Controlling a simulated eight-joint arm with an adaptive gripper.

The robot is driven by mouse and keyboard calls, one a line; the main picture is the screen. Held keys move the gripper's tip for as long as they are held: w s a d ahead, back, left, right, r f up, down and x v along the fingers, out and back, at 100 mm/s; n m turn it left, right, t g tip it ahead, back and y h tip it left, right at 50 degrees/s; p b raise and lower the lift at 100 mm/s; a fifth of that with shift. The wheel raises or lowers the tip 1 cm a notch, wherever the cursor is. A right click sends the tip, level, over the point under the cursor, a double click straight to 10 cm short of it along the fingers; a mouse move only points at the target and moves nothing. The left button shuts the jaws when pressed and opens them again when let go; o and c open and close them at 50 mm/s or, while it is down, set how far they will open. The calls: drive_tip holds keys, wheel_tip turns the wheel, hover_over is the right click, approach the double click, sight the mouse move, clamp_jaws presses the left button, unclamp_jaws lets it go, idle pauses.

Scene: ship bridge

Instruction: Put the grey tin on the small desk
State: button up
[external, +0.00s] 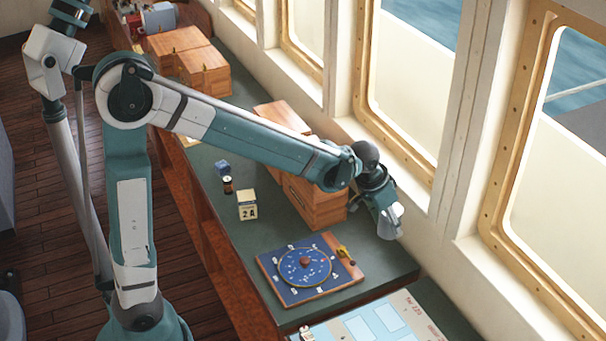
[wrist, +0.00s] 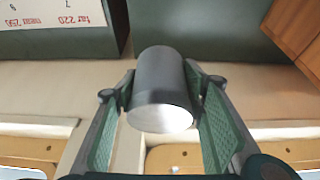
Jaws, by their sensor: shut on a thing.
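The grey tin (wrist: 163,85) is a plain metal cylinder. In the wrist view it sits between the two green-padded fingers of my gripper (wrist: 160,105). In the external view my gripper (external: 386,208) is shut on the tin (external: 390,222), holding it above the right end of the green counter, near the window wall. Which surface is the small desk I cannot tell for certain; a lower surface with a white and blue chart (external: 375,325) lies at the bottom, past the counter's end.
A blue dial board (external: 303,268) lies on the counter (external: 405,268), left of the tin. Wooden boxes (external: 318,203) stand behind it. A calendar block (external: 247,205), a small dark bottle (external: 228,185) and a blue cube (external: 222,167) stand farther left. The window wall is close on the right.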

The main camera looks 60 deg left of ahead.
drive_tip(key=r, duration=0.9)
drive_tip(key=a+r, duration=0.1)
drive_tip(key=r, duration=0.4)
drive_tip(key=shift+w, duration=0.1)
drive_tip(key=w+a+r+n+y+p, duration=0.1)
drive_tip(key=a+n+y+p, duration=0.35)
drive_tip(key=a, duration=3.95)
drive_tip(key=s+a+n+g+p, duration=0.1)
drive_tip(key=s+a+n, duration=0.35)
drive_tip(key=a, duration=0.75)
drive_tip(key=s+a+f+n+g+p, duration=0.1)
drive_tip(key=s+a+p, duration=0.1)
drive_tip(key=s+a, duration=0.8)
drive_tip(key=s+a+n+g+p, duration=0.1)
drive_tip(key=s+a+n, duration=0.3)
drive_tip(key=a, duration=1)
wheel_tip(320, 180, down, 18)
drive_tip(key=s, duration=0.1)
drive_tip(key=shift+s+f, duration=0.1)
drive_tip(key=shift+f, duration=0.1)
